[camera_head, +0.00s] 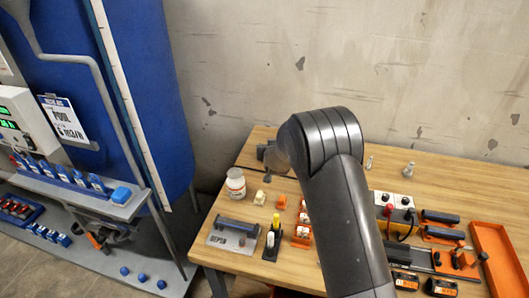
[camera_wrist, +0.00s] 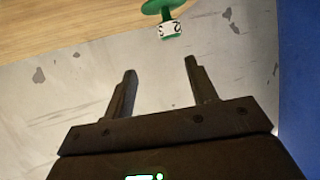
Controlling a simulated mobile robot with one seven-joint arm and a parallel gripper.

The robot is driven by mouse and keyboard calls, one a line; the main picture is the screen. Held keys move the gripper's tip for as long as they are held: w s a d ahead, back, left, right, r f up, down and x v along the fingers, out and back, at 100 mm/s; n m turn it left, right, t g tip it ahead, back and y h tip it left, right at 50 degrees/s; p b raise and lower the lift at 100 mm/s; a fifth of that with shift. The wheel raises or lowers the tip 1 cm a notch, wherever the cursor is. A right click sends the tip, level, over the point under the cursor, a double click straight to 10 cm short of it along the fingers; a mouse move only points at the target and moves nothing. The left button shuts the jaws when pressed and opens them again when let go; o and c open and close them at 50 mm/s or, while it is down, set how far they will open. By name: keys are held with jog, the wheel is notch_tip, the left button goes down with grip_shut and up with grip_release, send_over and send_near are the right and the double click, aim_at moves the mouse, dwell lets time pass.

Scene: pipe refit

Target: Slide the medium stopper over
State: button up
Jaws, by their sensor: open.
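My gripper (camera_head: 263,156) is above the back left of the wooden table, near the wall. In the wrist view my gripper (camera_wrist: 160,68) is open, with nothing between its fingers. A green piece with a wide round end and a white, dark-marked band (camera_wrist: 169,27) shows beyond the fingertips, apart from them. I cannot make it out in the head view. Two small pale stopper-like pieces stand at the back of the table right of my arm, a slimmer one (camera_head: 370,162) and a wider one (camera_head: 409,169). I cannot tell which piece is the medium stopper.
A white jar (camera_head: 236,183), a grey tray (camera_head: 232,237) and small orange parts (camera_head: 282,201) are on the table's left. A control box (camera_head: 394,203) and an orange tray (camera_head: 497,255) are on the right. A blue tank (camera_head: 150,90) stands left. My arm hides the table's middle.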

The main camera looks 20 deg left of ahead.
jog(key=shift+w+a+f, duration=0.1)
jog(key=shift+a+f, duration=0.45)
jog(key=shift+f, duration=0.25)
jog(key=shift+w+a+f, duration=0.1)
jog(key=shift+a+f, duration=0.45)
jog(key=shift+f, duration=0.2)
jog(key=shift+x, duration=2.5)
jog(key=shift+r, duration=0.1)
grip_shut()
jog(key=shift+d, duration=9.95)
grip_release()
